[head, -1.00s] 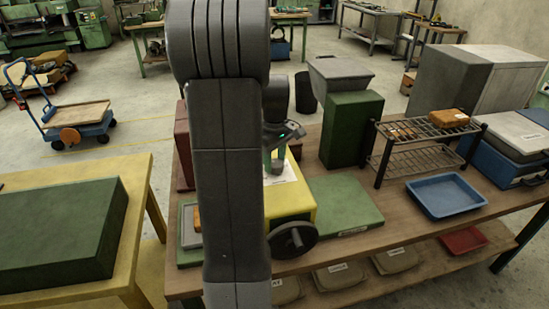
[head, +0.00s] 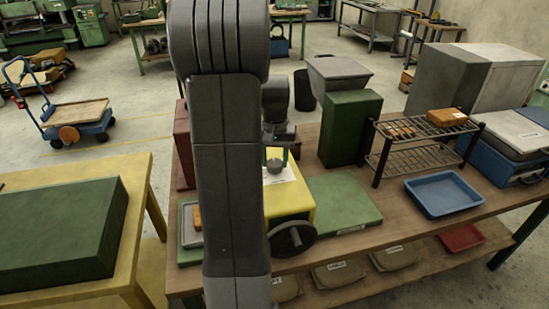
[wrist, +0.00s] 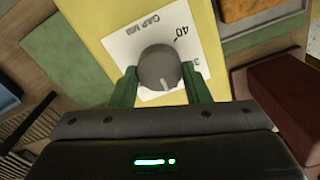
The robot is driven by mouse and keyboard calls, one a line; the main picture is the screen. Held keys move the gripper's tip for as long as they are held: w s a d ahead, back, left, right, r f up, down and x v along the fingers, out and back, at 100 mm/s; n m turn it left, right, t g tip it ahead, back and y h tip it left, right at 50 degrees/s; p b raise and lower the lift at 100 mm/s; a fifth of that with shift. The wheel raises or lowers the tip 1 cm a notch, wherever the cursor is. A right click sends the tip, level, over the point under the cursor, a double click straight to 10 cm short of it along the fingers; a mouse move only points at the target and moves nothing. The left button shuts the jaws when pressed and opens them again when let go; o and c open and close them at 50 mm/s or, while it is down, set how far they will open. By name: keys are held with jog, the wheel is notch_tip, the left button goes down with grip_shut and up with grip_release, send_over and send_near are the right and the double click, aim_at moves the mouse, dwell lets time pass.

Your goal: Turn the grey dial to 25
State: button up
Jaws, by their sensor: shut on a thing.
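The grey dial (wrist: 157,62) sits on a white label (wrist: 124,46) on top of the yellow machine (wrist: 88,18). The label reads "GAP MM" and "40", with another number partly hidden by a finger. The dial's pale pointer line faces the bottom of the wrist view, towards my palm. My gripper (wrist: 160,72) has its green fingers on either side of the dial, shut on it. In the head view the dial (head: 274,167) shows beside my arm, which hides part of the yellow machine (head: 290,196).
A black handwheel (head: 292,240) sticks out from the machine's front. A green box (head: 350,128), a wire rack (head: 420,145) and a blue tray (head: 445,195) stand to the right on the wooden bench (head: 395,215). A dark red box (wrist: 283,88) lies beside the machine.

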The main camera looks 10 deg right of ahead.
aim_at(276, 162)
jog(key=m, duration=0.6)
jog(key=shift+d, duration=0.1)
jog(key=m, duration=0.5)
jog(key=shift+s, duration=0.15)
jog(key=shift+m, duration=0.5)
jog(key=o, duration=1)
jog(key=shift+r, duration=0.15)
notch_tip(276, 162, up, 14)
jog(key=shift+f, duration=0.2)
jog(key=shift+f, duration=0.15)
notch_tip(276, 162, down, 14)
jog(key=shift+r, duration=0.15)
